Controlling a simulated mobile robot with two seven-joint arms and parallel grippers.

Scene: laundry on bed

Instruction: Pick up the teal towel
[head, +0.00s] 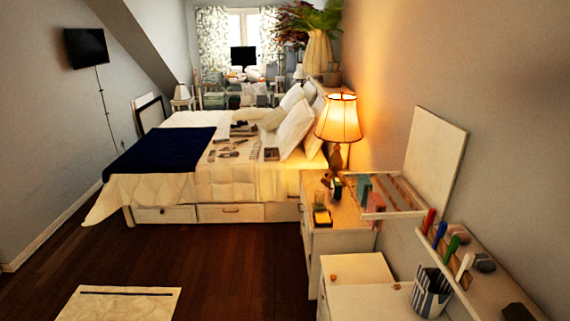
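I cannot make out a teal towel for certain. A small teal item (364,190) shows at the left end of a shallow open tray (397,212) above the bedside cabinet, but it is too small to tell whether it is cloth. A dark navy blanket (165,150) lies flat across the foot of the bed (245,180). Several small objects lie on the cream bedding beside it. Neither of my grippers is in view.
A lit lamp (338,120) stands on the bedside cabinet (340,236). A striped cup (430,292) and a rack of coloured pens (442,245) are at the lower right. A cream rug (120,304) lies on the wooden floor, which is otherwise clear left of the cabinets.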

